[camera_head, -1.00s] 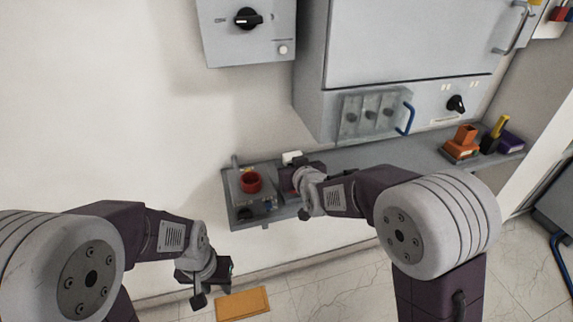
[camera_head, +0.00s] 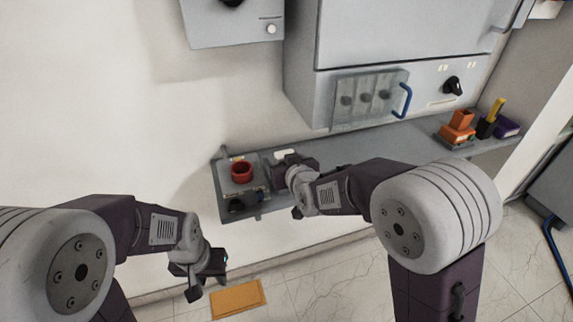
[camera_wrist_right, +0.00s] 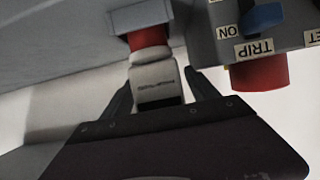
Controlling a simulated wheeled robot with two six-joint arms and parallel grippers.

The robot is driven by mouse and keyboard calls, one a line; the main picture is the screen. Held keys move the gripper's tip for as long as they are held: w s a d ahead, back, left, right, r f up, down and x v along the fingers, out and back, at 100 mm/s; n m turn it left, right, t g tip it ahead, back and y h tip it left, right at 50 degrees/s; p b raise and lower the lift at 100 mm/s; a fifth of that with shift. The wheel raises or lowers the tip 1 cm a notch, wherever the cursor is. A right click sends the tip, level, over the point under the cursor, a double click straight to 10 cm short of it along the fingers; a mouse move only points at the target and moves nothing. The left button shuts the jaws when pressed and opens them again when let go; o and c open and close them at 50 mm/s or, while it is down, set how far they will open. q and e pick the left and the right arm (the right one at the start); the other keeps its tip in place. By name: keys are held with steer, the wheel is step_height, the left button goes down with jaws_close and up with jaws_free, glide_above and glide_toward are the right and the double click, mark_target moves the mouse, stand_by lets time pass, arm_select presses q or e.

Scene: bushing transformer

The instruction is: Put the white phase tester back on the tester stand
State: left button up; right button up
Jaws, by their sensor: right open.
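The white phase tester (camera_wrist_right: 157,78) is between the fingers of my right gripper (camera_wrist_right: 160,92) in the right wrist view. The fingers are open, one on each side of it. Its far end meets a red part (camera_wrist_right: 148,38) and a grey block, perhaps the tester stand (camera_wrist_right: 140,15); I cannot tell how firmly it is seated. In the head view a small white piece (camera_head: 285,154) shows just behind my right gripper (camera_head: 283,168), at the wall shelf. My left gripper (camera_head: 208,272) hangs low, away from the shelf; its jaw state is unclear.
A box with a red button (camera_head: 241,172) stands on the shelf's left end, close to my right gripper. The wrist view shows the button (camera_wrist_right: 260,72) beside a TRIP label. A grey cabinet (camera_head: 390,40) hangs above. Orange and purple holders (camera_head: 460,130) stand at right.

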steer(key=p+v, duration=0.1)
steer(key=v, duration=1)
steer(key=shift+s, duration=0.2)
steer(key=shift+d+r, duration=0.1)
steer(key=s+d+f+m+g+h, duration=0.4)
steer(key=s+d+f+g, duration=0.8)
steer(key=s+d+f, duration=0.5)
step_height(320, 180, up, 12)
steer(key=w+a+p, duration=0.1)
steer(key=a+p, duration=0.1)
steer(key=p, duration=1)
steer(key=shift+f+p, duration=0.2)
steer(key=shift+p, duration=0.15)
